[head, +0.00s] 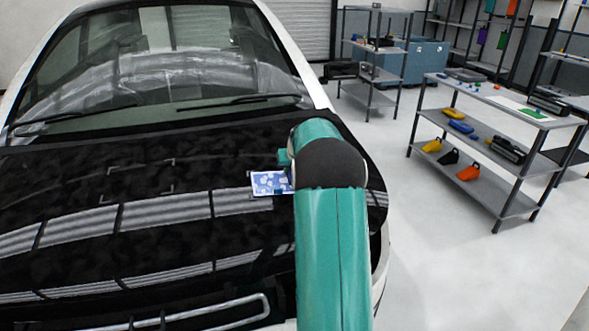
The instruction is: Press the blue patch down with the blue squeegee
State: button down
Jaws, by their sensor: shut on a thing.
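A small blue patterned patch with a pale border (268,184) shows on the right part of the glossy black car hood (85,185). Its right end is hidden behind my teal arm, and I cannot tell whether it lies fully flat. My arm reaches forward over the hood, and its dark joint and teal links cover the place where my gripper would be. The fingers and anything between them are hidden. I see no blue squeegee at the patch.
Pale corner marks (139,178) outline an area on the hood left of the patch. The windshield (150,75) rises behind. A grey shelf rack (520,200) at right holds several tools, among them a blue item (461,127) I cannot identify. Floor between car and rack is clear.

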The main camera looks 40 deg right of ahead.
jog(key=shift+w+a, duration=0.3)
jog(key=shift+a, duration=0.2)
jog(key=shift+w+a, duration=0.25)
jog(key=shift+a, duration=0.2)
jog(key=shift+w+a, duration=0.6)
jog(key=shift+a, duration=0.3)
jog(key=shift+r, duration=0.1)
jog(key=shift+w+a+r, duration=0.1)
jog(key=shift+w+a, duration=0.45)
jog(key=shift+a, duration=0.35)
jog(key=shift+w+a, duration=0.6)
jog(key=shift+a, duration=0.35)
